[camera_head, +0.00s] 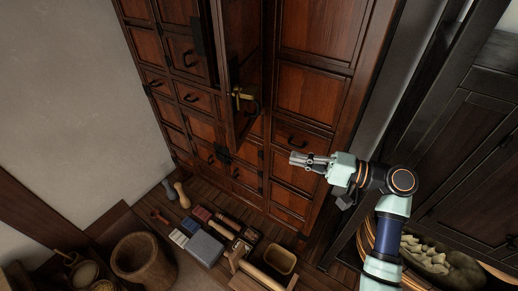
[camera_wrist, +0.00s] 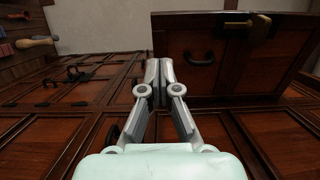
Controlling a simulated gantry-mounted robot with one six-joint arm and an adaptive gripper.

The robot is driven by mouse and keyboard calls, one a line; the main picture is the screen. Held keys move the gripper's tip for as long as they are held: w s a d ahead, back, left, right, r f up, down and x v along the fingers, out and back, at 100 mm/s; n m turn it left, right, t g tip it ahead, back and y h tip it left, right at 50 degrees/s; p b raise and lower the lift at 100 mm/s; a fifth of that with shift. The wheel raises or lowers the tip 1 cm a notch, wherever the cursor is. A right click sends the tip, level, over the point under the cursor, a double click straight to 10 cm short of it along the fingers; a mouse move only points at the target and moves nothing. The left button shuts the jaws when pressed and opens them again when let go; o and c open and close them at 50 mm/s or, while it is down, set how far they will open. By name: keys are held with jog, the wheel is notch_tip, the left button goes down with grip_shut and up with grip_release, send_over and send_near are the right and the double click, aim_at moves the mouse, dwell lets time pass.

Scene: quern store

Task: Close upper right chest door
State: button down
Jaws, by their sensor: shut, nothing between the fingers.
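The tall red-brown wooden chest (camera_head: 312,90) stands against the wall. Its upper door (camera_head: 240,45) stands open, swung out from the front and seen nearly edge-on in the head view. A brass latch (camera_head: 243,94) sits on the door, and a brass latch also shows at the top right of the wrist view (camera_wrist: 248,24). My gripper (camera_head: 293,158) is shut and empty, in front of the chest's right part, right of the door and lower in the picture. In the wrist view my gripper's fingertips (camera_wrist: 159,68) appear beside a dark panel with a black handle (camera_wrist: 200,60); contact cannot be told.
Tools and small blocks (camera_head: 205,248) lie on the floor before the chest, with a wooden tub (camera_head: 138,257) at left and a small yellowish box (camera_head: 280,261). A dark cabinet (camera_head: 470,150) and a basket (camera_head: 368,245) stand at right, near my arm.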

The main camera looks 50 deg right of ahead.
aim_at(239, 146)
jog(key=p+x, duration=0.2)
jog(key=x, duration=1)
jog(key=shift+p, duration=0.35)
jog(key=shift+w+a, duration=0.25)
jog(key=shift+w, duration=0.2)
